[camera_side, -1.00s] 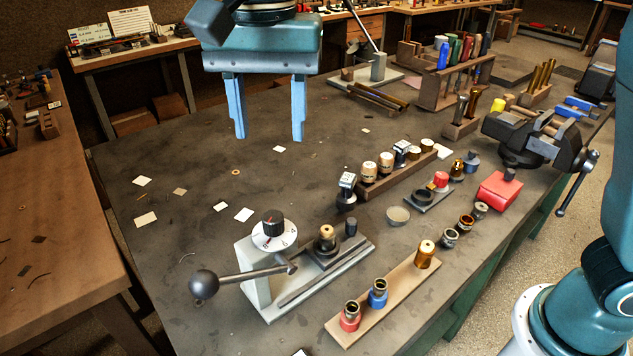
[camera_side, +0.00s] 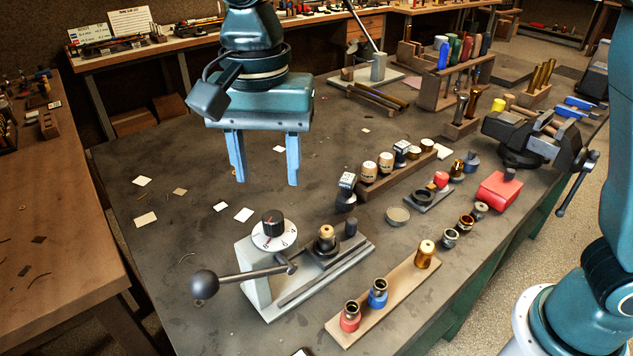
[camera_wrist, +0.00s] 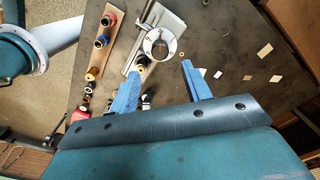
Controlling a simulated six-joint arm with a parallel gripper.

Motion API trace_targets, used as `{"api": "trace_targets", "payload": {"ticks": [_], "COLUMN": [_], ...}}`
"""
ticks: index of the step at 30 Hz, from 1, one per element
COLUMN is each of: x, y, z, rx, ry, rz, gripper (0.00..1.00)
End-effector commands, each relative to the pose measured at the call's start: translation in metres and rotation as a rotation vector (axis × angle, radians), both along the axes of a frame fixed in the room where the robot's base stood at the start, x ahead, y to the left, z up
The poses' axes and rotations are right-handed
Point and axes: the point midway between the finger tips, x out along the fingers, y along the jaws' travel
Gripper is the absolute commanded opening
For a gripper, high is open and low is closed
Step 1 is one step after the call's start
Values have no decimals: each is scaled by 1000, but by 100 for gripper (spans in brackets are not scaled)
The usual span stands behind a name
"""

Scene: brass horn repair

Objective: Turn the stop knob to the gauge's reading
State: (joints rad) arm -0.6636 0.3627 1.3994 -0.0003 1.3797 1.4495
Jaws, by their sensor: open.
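The stop knob (camera_side: 272,222) is a black, ridged knob on a round white dial with dark marks, atop a grey lever fixture (camera_side: 258,280). A red mark shows on the knob. The knob and dial also show in the wrist view, as a white ring around a dark centre (camera_wrist: 160,43). My gripper (camera_side: 267,183) is open and empty, its two blue fingers pointing down, higher than the knob and apart from it. A small block with a pale marked face (camera_side: 347,181) stands on the bench right of the fixture; I cannot tell whether it is the gauge or read it.
The fixture's ball-ended lever (camera_side: 204,284) sticks out to the left. A brass-topped part (camera_side: 327,237) sits on its rail. A wooden strip (camera_side: 390,300) with red, blue and brass pieces lies to the right.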

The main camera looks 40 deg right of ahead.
Motion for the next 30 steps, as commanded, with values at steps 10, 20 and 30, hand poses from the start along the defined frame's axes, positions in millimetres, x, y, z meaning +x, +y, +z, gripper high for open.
{"api": "trace_targets", "payload": {"ticks": [10, 20, 30], "x": [-1, 0, 0], "y": [0, 0, 0], "z": [-53, -80, -82], "rx": [-2, -1, 0], "ry": [2, 1, 0], "rz": [0, 0, 0], "gripper": [48, 48, 46]}}
